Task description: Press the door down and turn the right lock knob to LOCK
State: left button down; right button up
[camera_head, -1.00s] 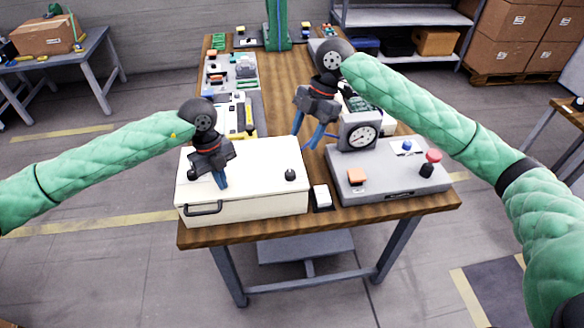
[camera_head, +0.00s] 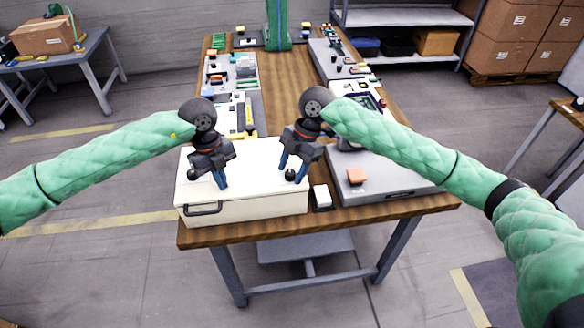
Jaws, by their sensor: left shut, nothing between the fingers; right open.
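The door is the white lid of a box (camera_head: 245,189) at the front left of the table, lying flat with a dark handle (camera_head: 203,209) on its front. The right lock knob (camera_head: 290,175) is a small black knob near the lid's right side. A left knob (camera_head: 191,174) shows beside my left gripper. My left gripper (camera_head: 222,184) is shut and empty, its fingertips pointing down at the lid's left part; I cannot tell if they touch it. My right gripper (camera_head: 291,176) is open above the right knob, its blue fingers on either side of it. The knob's marking is too small to read.
A grey control panel (camera_head: 400,186) with an orange button (camera_head: 356,176) stands to the right. A small white switch block (camera_head: 321,195) sits between box and panel. Several devices line both sides of the table (camera_head: 281,92) behind; its middle strip is clear.

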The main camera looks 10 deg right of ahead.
pick_arm(q)
jog(key=shift+f, duration=0.15)
pick_arm(e)
jog(key=shift+c, duration=0.2)
jog(key=c, duration=0.9)
jog(key=shift+c, duration=0.2)
jog(key=shift+m, duration=0.3)
jog(key=m, duration=0.1)
jog(key=m+t, duration=0.1)
jog(key=m, duration=0.1)
jog(key=shift+s+f+t+y, duration=0.1)
jog(key=shift+s+t+y, duration=0.05)
jog(key=shift+t+y, duration=0.15)
jog(key=m+t, duration=0.1)
jog(key=m, duration=0.4)
jog(key=shift+s+t, duration=0.1)
jog(key=shift+t, duration=0.3)
jog(key=m, duration=0.2)
jog(key=m+t+h, duration=0.1)
jog(key=m, duration=0.1)
jog(key=shift+s+a+m, duration=0.1)
jog(key=shift+a+m, duration=0.05)
jog(key=shift+m, duration=0.15)
jog(key=shift+m+t+h, duration=0.35)
jog(key=shift+m+h, duration=0.05)
jog(key=shift+m, duration=0.75)
jog(key=shift+m+t+h, duration=0.35)
jog(key=shift+m+h, duration=0.05)
jog(key=shift+m, duration=0.75)
